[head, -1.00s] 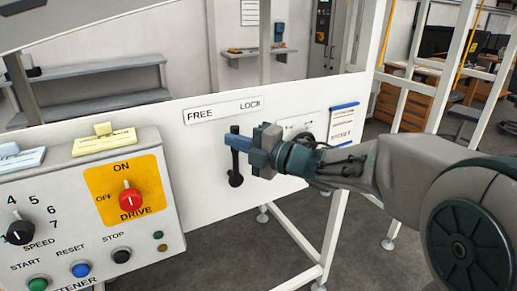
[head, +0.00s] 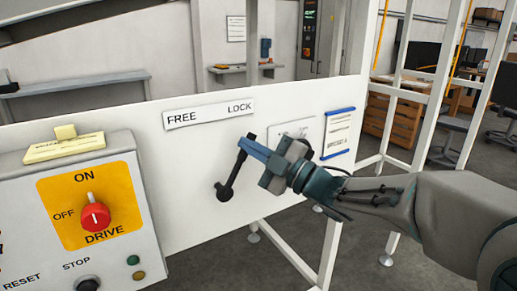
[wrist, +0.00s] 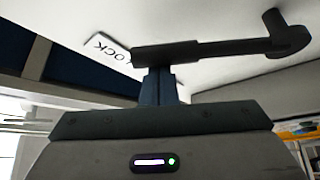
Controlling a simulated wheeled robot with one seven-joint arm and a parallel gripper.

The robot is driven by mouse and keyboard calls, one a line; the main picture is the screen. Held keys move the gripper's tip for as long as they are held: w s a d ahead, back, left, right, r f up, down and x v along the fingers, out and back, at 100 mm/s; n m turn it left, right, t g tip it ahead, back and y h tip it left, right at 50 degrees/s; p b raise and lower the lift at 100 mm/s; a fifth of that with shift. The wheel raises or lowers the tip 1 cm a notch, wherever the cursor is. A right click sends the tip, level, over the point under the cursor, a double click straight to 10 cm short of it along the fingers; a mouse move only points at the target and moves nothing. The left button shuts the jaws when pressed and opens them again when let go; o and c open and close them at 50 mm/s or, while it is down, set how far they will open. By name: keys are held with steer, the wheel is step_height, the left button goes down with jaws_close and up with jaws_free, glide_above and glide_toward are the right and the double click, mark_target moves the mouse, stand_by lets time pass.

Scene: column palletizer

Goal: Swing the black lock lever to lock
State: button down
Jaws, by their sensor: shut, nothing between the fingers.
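The black lock lever (head: 233,174) is on the white panel under the FREE/LOCK label (head: 209,113). Its pivot is at the lower left and its free end leans up to the right, toward the word LOCK. My gripper (head: 247,144) is shut, with its blue fingers at the lever's upper end. In the wrist view the closed fingers (wrist: 159,86) meet the lever (wrist: 215,48) near its free end and appear to touch it. The fingers are beside the lever, not around it.
A control box with a red drive knob (head: 95,216) stands at the left. A blue-edged notice (head: 338,133) is on the panel right of my gripper. White frame posts (head: 345,185) stand at the right.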

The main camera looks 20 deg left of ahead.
steer(key=shift+w+d, duration=0.1)
stand_by(0.3)
steer(key=s+a+r, duration=0.1)
steer(key=s+r, duration=0.1)
steer(key=s, duration=0.2)
steer(key=b+v, duration=0.1)
steer(key=v, duration=0.8)
steer(key=shift+w+d, duration=0.25)
